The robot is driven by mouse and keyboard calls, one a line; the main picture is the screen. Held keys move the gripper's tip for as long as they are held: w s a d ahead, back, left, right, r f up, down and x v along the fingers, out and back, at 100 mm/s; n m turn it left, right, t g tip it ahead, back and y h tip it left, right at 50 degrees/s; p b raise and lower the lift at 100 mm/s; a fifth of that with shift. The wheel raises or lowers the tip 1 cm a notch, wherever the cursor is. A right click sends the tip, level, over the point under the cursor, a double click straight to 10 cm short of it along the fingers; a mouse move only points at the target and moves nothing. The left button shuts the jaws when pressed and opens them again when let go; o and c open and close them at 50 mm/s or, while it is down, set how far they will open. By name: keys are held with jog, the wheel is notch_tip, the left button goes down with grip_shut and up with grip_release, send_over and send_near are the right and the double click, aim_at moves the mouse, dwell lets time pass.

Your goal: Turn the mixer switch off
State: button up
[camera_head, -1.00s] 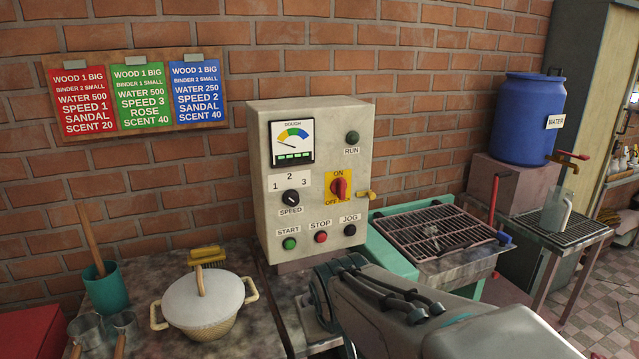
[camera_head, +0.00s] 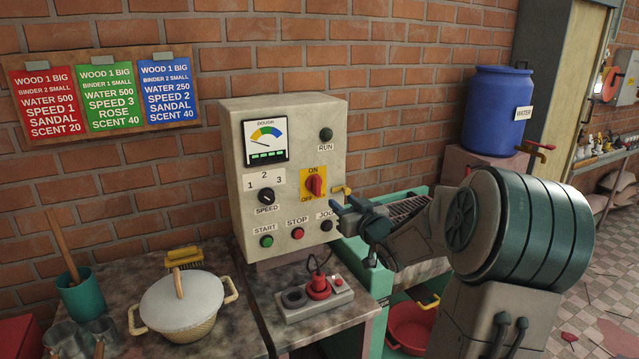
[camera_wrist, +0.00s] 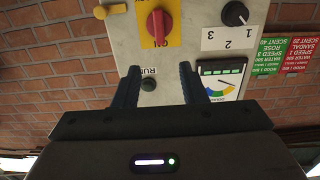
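The mixer switch is a red knob (camera_head: 315,185) on a yellow plate marked ON above and OFF below, on the cream control box (camera_head: 236,190). The knob stands about upright, toward ON. In the wrist view the picture is upside down, and the red knob (camera_wrist: 159,24) shows at the top, beyond my fingertips. My gripper (camera_head: 345,207) is in front of the box's lower right side, right of and a little below the knob. In the wrist view my gripper (camera_wrist: 160,75) has its two dark fingers apart, with nothing between them and the RUN lamp (camera_wrist: 148,84) behind.
A yellow lever (camera_head: 343,190) juts from the box's right side, near my gripper. The speed knob (camera_head: 266,196) and START, STOP and JOG buttons share the panel. A small device with a red knob (camera_head: 318,287) sits below. A lidded pot (camera_head: 182,302) stands at left.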

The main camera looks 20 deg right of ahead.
aim_at(319, 181)
jog(key=w, duration=0.4)
jog(key=w+p, duration=0.1)
jog(key=w, duration=0.4)
jog(key=w+p, duration=0.1)
jog(key=w, duration=0.3)
jog(key=shift+w+a, duration=0.25)
jog(key=shift+w, duration=0.15)
grip_shut()
